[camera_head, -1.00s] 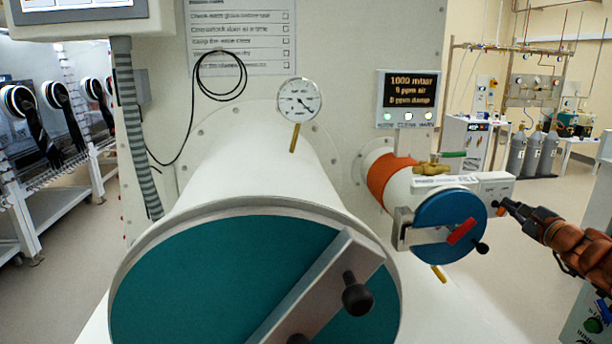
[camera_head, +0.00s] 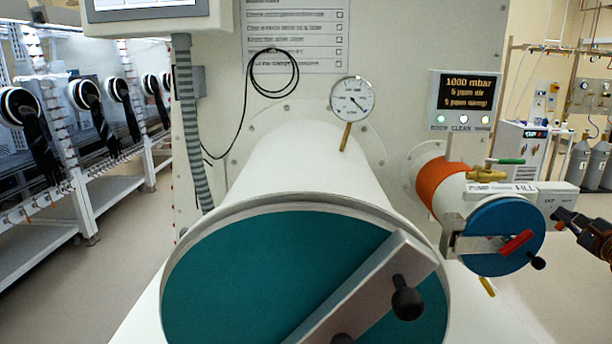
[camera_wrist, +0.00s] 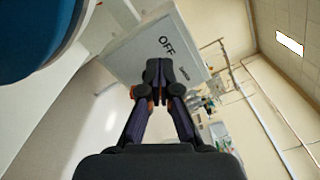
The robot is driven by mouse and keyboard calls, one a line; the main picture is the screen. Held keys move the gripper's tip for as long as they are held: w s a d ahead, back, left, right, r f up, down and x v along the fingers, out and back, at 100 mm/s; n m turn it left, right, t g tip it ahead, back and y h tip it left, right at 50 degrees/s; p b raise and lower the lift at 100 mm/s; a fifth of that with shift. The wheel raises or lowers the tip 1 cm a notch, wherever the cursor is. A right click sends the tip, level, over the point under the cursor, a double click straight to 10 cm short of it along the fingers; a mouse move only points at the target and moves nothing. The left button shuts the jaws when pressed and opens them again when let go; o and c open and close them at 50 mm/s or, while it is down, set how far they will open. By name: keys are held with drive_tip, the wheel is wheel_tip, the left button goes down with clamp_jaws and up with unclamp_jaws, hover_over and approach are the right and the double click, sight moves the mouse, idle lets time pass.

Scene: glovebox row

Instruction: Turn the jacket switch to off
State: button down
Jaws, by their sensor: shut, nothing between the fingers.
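The jacket switch box (camera_head: 556,196) is a pale box at the right of the small antechamber, which wears an orange jacket (camera_head: 440,184). In the wrist view its face (camera_wrist: 140,52) carries the word OFF and smaller, unclear lettering. My gripper (camera_head: 564,214) is at the box's lower right in the head view. In the wrist view its dark fingertips (camera_wrist: 159,66) are together and empty, in front of the face just below OFF. They hide part of the face. I cannot make out the switch lever, or whether the fingertips touch it.
The small antechamber's blue door (camera_head: 490,248), with a red handle (camera_head: 516,243), is close left of my gripper. The large teal door (camera_head: 270,270) fills the front. Open floor lies at the right.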

drive_tip(key=shift+d+f, duration=0.3)
drive_tip(key=shift+f, duration=0.15)
idle(0.7)
drive_tip(key=shift+a+f+b, duration=0.45)
drive_tip(key=shift+f+b, duration=0.05)
drive_tip(key=shift+b, duration=0.9)
drive_tip(key=shift+a+f+b, duration=0.1)
drive_tip(key=shift+f+b, duration=0.4)
drive_tip(key=shift+b, duration=0.2)
drive_tip(key=shift+a, duration=0.1)
idle(0.5)
drive_tip(key=s+b, duration=0.1)
drive_tip(key=s, duration=0.5)
drive_tip(key=shift+a, duration=0.4)
drive_tip(key=shift+r, duration=0.15)
